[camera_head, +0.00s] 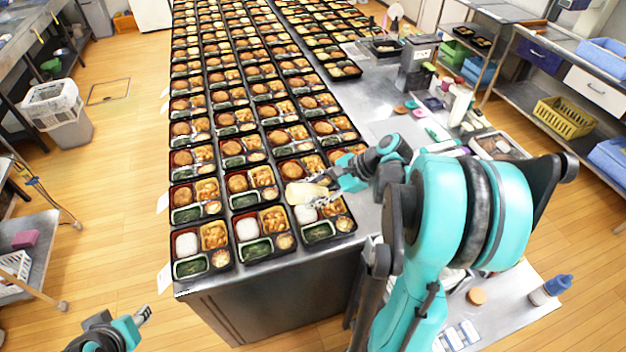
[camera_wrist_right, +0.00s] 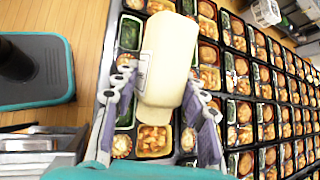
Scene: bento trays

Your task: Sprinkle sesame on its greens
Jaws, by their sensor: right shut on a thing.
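My right gripper (camera_head: 328,190) is shut on a cream-coloured sesame bottle (camera_head: 303,193), held above the front right bento trays. In the head view the bottle is tipped nearly sideways, its wide end to the left. In the right wrist view the bottle (camera_wrist_right: 166,58) lies between both fingers and hides part of the trays under it. Dark greens (camera_head: 317,232) show in the front right tray, below the bottle. More greens (camera_head: 257,248) lie in the front middle tray and in the front left tray (camera_head: 191,267). I cannot make out sesame on any. My left gripper (camera_head: 143,314) is low at the left, clear of the table.
Rows of filled bento trays cover the steel table (camera_head: 300,278) to the back. A grey dispenser (camera_head: 418,62) and small items stand at its right. A blue-capped bottle (camera_head: 549,290) stands on a white surface at front right. The wooden floor at left is mostly clear.

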